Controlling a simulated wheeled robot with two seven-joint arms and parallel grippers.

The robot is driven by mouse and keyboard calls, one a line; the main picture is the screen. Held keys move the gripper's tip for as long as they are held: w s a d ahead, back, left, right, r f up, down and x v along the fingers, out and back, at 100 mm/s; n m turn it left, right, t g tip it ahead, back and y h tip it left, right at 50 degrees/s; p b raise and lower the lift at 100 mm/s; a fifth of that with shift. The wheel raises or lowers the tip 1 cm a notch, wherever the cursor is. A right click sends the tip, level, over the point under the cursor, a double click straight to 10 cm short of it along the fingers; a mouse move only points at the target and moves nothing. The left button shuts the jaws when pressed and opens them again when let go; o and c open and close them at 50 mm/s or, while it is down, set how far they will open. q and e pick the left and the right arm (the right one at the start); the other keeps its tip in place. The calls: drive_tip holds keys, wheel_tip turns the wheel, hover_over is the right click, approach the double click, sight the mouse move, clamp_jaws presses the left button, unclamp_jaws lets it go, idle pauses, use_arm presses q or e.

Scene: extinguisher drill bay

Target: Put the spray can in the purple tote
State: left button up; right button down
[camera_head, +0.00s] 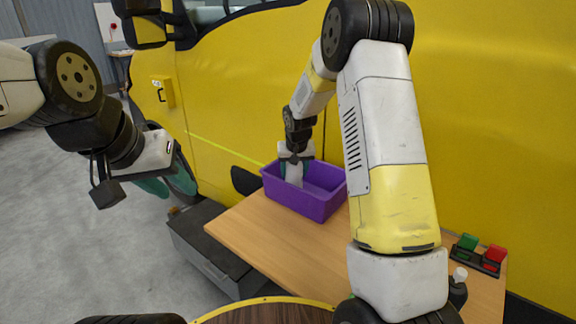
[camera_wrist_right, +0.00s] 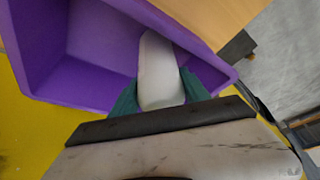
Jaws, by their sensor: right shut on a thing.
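The purple tote (camera_head: 300,202) stands on the wooden table against the yellow vehicle, and its inside fills much of the right wrist view (camera_wrist_right: 95,85). My right gripper (camera_head: 291,172) reaches down into the tote, with its teal fingers shut on a pale, whitish spray can (camera_wrist_right: 160,68). The can is inside the tote's rim. I cannot tell whether its lower end touches the tote floor. My left gripper (camera_head: 168,187) hangs empty at the left, away from the table, and its teal fingers look apart.
The wooden table (camera_head: 250,229) is bare left of the tote. A green and red button box (camera_head: 480,255) sits at the right. A dark bottle with a white top (camera_head: 459,276) is partly behind my right arm. A grey box (camera_head: 202,245) stands beside the table.

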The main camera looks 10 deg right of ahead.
drive_tip(key=c, duration=0.5)
unclamp_jaws()
drive_tip(key=shift+r, duration=0.1)
